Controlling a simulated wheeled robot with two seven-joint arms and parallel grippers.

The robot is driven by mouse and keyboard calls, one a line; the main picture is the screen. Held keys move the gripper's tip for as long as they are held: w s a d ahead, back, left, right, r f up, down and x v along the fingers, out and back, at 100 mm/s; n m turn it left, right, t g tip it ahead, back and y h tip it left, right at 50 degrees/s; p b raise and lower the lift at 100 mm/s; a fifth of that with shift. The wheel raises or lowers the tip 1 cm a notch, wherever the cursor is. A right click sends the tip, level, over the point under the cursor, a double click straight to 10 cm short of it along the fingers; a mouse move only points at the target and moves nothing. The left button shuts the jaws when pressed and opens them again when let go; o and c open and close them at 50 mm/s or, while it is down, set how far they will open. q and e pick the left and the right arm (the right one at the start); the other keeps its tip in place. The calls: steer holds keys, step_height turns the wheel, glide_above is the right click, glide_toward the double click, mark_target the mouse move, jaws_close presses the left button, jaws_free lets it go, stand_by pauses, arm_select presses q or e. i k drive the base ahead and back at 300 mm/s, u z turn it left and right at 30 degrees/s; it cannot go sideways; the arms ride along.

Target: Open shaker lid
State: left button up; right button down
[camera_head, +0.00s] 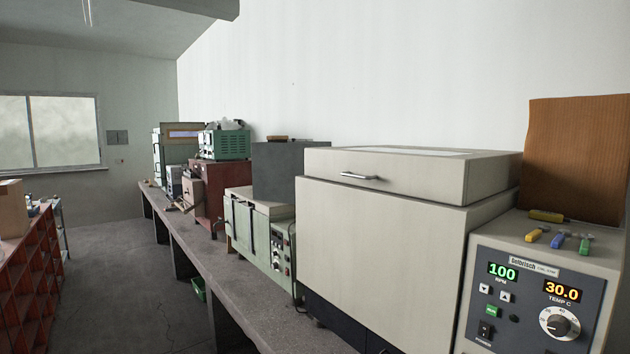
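The shaker (385,258) is a large cream box on the concrete bench at the right. Its lid (420,170) lies flat and closed on top, with a thin seam below it. A small metal handle (359,176) sits on the front face of the lid. A pale grey panel is set into the lid's top. The control unit (535,290) at the shaker's right shows 100 RPM and 30.0 TEMP C, with a knob and several buttons. Neither of my grippers is in the picture.
The grey bench (205,262) runs back along the wall, with green equipment (262,235) left of the shaker. Small coloured tools (558,240) and a brown board (577,160) are on the control unit. A red shelf (30,275) stands far left; the floor (125,275) between is clear.

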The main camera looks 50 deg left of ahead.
mark_target(459, 178)
steer(key=u, duration=1.3)
steer(key=k, duration=0.5)
steer(key=z, duration=0.85)
steer(key=i, duration=1.45)
steer(key=u, duration=0.4)
